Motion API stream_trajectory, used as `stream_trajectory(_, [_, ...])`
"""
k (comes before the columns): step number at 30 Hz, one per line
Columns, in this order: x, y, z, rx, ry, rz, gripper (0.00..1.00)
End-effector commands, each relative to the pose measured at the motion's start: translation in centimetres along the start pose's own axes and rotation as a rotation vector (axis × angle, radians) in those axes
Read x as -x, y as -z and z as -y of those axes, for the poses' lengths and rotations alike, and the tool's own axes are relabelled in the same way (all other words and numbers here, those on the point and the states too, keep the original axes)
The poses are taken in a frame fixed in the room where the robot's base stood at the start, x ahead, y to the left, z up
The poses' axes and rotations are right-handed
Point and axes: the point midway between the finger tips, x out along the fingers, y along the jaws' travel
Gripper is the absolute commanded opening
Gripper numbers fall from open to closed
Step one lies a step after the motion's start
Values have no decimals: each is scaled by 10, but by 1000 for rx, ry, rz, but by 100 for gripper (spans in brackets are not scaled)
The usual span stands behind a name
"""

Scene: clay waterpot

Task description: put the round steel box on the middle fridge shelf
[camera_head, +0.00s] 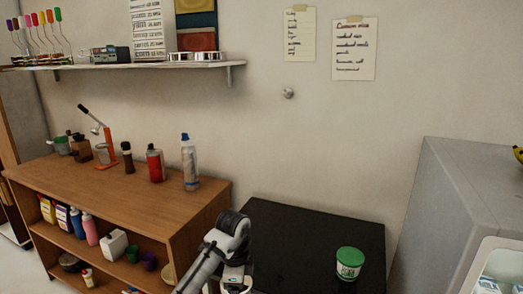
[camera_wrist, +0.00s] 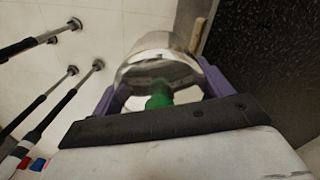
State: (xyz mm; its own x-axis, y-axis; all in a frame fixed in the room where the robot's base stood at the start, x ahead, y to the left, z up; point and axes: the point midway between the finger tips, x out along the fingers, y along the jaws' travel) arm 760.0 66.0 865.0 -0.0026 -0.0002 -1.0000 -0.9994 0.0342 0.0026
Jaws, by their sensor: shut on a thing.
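The round steel box (camera_wrist: 158,50) is shiny and sits between the purple fingers of my gripper (camera_wrist: 160,84) in the wrist view. My gripper is shut on it, with one finger at each side. A green patch shows low on the box, perhaps a reflection. In the head view my arm reaches in at the bottom centre, by the black table's left side; I cannot make out the box there. The grey fridge (camera_head: 458,195) stands at the right edge. A pale opening or bin (camera_head: 497,265) shows at its lower right; the middle shelf is not in view.
A green-lidded tub (camera_head: 349,263) stands on the black table (camera_head: 300,225), whose back part is clear. A wooden shelf unit (camera_head: 125,190) with bottles stands left of my arm. A wall shelf (camera_head: 130,64) holds small items. Yellow fruit (camera_head: 518,154) lies on the fridge.

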Motion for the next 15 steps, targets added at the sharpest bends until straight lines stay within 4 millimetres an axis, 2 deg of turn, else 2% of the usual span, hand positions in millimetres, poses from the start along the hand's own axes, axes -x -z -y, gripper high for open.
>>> stream_trajectory(1, [-20, 1, 0, 73, -4, -8, 51])
stream_trajectory(8, [-101, 1, -4, 452, -5, -6, 51])
stream_trajectory(15, [-192, 13, -22, 856, -8, -6, 51])
